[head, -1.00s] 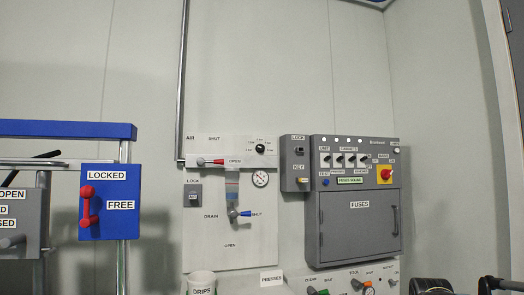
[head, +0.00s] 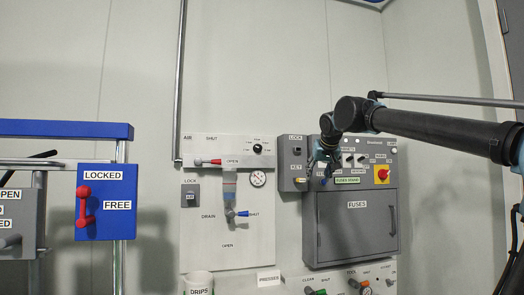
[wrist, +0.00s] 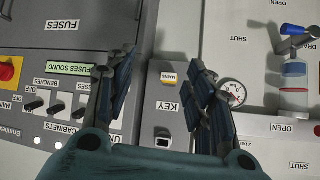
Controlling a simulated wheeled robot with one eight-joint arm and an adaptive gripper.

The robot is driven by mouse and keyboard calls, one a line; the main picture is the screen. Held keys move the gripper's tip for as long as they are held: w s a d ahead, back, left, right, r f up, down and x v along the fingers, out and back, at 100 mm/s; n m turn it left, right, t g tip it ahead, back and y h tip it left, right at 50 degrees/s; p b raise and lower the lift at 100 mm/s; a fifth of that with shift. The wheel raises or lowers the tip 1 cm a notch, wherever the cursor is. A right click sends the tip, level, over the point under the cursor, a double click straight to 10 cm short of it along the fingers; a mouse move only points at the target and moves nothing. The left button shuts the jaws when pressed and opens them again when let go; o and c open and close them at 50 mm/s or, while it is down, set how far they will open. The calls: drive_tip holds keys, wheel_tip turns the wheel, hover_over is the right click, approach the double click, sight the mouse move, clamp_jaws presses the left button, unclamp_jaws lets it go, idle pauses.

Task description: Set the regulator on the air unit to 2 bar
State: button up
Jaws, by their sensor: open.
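The air unit panel (head: 205,240) is white and hangs on the wall. Its regulator is a small black knob (head: 257,148) at the upper right, ringed by small labels too small to read. A round white gauge (head: 258,179) sits below the knob, and its needle is too small to read. My gripper (head: 322,167) is right of the knob, in front of the lock box and fuse box, open and empty. In the wrist view my gripper (wrist: 160,68) has its fingers apart. The gauge (wrist: 233,92) shows past the right finger; the knob does not show there.
The grey lock box (wrist: 165,100) and the fuse box (head: 355,225) stand right of the air unit. A red-handled lever (head: 208,162) and a blue-handled drain lever (head: 240,212) are on the air panel. A mug labelled DRIPS (head: 199,283) stands below.

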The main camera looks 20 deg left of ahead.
drive_tip(key=a+r+n+t+y, duration=0.15)
drive_tip(key=a+r+y, duration=0.25)
drive_tip(key=a+r, duration=1.4)
approach(260, 147)
drive_tip(key=x, duration=0.9)
drive_tip(key=shift+w+a, duration=0.1)
drive_tip(key=shift+w, duration=0.05)
drive_tip(key=shift+c, duration=0.3)
drive_tip(key=c, duration=1)
